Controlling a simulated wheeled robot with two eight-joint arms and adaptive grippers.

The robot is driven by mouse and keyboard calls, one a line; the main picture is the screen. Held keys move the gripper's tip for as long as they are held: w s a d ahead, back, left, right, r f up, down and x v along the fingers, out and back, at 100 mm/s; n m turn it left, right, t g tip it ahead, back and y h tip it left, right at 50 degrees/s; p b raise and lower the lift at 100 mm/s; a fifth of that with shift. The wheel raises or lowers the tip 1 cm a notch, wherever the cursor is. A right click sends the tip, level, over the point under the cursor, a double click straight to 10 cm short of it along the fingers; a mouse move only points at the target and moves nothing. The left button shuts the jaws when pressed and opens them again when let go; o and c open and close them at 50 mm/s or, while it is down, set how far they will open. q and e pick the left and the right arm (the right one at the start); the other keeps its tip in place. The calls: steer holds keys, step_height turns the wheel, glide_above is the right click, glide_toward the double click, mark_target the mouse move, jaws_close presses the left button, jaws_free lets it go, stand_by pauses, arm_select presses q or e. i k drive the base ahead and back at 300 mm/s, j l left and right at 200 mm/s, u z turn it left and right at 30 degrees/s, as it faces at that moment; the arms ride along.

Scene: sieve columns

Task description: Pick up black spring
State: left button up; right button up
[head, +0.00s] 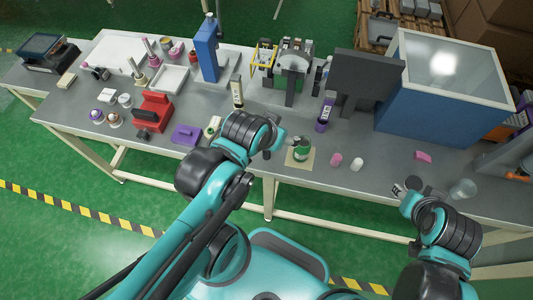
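I cannot make out a black spring for certain; at this size no dark item shows clear coils. A small dark item (267,154) lies just below my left gripper (280,138), by the table's front edge; I cannot tell what it is. My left gripper is over the middle of the table, its fingers partly hidden by its wrist. My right gripper (403,192) is low at the table's front right edge. A flat dark round item (413,183) shows beside it. The opening of both grippers is too small to read.
A clear cup (463,189) stands right.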

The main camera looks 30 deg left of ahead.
mark_target(266, 155)
steer(key=k+j+z, duration=0.2)
steer(key=j, duration=0.2)
steer(key=j+z, duration=0.2)
steer(key=j, duration=0.25)
steer(key=k+j+z, duration=0.2)
steer(key=j, duration=0.15)
